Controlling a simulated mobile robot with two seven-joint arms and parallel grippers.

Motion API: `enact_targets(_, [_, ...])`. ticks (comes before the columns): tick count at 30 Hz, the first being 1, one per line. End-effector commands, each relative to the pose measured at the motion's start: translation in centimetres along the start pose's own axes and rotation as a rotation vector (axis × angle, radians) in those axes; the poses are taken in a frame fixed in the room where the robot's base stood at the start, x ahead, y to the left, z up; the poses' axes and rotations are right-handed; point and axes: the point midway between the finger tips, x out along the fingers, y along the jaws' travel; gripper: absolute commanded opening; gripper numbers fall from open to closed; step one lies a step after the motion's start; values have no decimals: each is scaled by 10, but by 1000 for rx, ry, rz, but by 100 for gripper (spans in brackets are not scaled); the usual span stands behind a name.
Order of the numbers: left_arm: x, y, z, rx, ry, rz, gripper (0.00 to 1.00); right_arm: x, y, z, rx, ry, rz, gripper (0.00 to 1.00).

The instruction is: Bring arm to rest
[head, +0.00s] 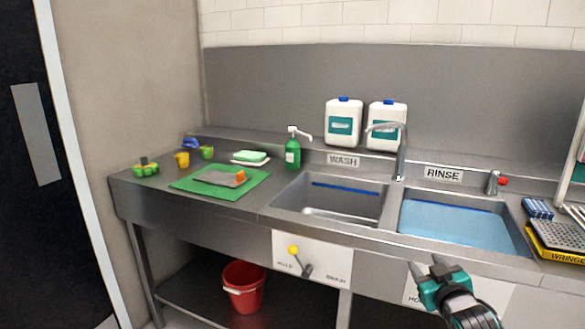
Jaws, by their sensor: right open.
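My right gripper (428,268) shows at the lower right in the head view, in front of the counter's front edge below the rinse basin. It is teal and dark grey, its fingers point up and away from me, and they are apart with nothing seen between them. My right arm comes in from the bottom edge. My left gripper is not in the head view.
A steel counter (127,188) holds a wash basin (335,199) and a water-filled rinse basin (462,226). A green mat (190,184), green soap bottle (292,154) and white jugs (343,122) stand on it. A red bucket (244,288) sits below.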

Motion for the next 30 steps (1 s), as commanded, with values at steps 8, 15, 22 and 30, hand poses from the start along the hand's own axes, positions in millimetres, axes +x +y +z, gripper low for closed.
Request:
enact_targets(8, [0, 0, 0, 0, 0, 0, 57, -107, -100, 111, 70, -172, -152, 48])
enact_targets(15, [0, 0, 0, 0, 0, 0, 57, -217, -160, 166, 155, -318, -246, 48])
enact_targets(22, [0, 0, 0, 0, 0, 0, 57, -277, -182, 182, 206, -396, -280, 48])
enact_targets(30, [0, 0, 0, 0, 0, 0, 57, -285, -184, 183, 213, -406, -284, 48])
